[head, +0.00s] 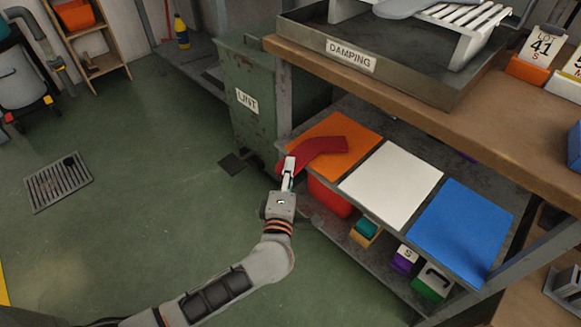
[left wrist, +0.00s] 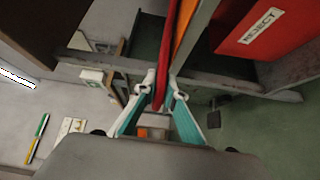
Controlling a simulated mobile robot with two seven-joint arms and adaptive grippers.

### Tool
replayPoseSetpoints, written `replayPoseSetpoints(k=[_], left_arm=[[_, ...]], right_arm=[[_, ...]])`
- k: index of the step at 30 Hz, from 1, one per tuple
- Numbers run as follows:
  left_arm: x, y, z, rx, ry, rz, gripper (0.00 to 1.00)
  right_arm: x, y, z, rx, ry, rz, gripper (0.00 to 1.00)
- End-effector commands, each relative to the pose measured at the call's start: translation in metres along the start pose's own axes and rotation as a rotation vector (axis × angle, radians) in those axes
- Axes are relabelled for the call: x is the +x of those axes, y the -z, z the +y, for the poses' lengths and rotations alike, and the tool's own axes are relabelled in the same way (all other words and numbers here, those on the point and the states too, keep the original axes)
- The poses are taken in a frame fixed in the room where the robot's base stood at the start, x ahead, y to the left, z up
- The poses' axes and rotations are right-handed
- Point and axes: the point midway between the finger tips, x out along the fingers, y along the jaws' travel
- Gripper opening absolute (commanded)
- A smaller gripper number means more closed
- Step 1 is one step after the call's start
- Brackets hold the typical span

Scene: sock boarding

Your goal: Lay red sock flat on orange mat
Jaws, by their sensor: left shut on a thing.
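The red sock (head: 322,147) is bent, and much of it lies over the orange mat (head: 328,123) on the shelf under the wooden bench. My left gripper (head: 287,165) is shut on the sock's near left end, at the front left edge of the mat. In the left wrist view, the sock (left wrist: 165,62) rises as a thin red strip from between my left fingertips (left wrist: 162,93), beside a strip of the orange mat (left wrist: 188,30). I cannot tell how much of the sock touches the mat. My right gripper is not in view.
A white mat (head: 390,184) and a blue mat (head: 462,230) lie to the right on the same shelf. A red bin (head: 330,197) sits below; its REJECT label (left wrist: 262,28) shows in the left wrist view. A green LINT bin (head: 252,105) stands left. The bench (head: 400,85) overhangs the shelf.

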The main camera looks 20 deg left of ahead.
Motion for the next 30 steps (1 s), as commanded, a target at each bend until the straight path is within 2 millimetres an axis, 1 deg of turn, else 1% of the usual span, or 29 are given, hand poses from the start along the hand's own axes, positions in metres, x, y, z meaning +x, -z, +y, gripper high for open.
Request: replayPoseSetpoints(k=[5,6,8,9,16,17,18,30], left_arm=[[0.0006,-0.0001,0.0017,-0.001,-0.002,0.000,0.00],[0.0006,-0.0001,0.0016,-0.001,-0.002,0.000,0.13],[0.0005,-0.0001,0.0015,-0.001,-0.002,0.000,0.28],[0.0005,0.0000,0.0014,-0.001,-0.002,0.000,0.30],[0.0003,0.0000,0.0010,0.000,-0.001,0.000,0.30],[0.0003,0.0000,0.0008,0.000,-0.001,0.000,0.37],[0.0003,0.0000,0.0008,0.000,-0.001,0.000,0.42],[0.0002,0.0000,0.0008,0.000,-0.001,0.000,0.42]], right_arm=[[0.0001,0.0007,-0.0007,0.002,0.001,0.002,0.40],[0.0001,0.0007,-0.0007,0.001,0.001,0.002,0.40],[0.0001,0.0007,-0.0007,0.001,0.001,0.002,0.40],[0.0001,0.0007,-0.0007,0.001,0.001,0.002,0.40],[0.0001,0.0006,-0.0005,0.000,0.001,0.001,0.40],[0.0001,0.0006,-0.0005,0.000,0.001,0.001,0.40],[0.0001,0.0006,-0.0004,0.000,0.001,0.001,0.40],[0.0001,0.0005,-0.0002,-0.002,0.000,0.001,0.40]])
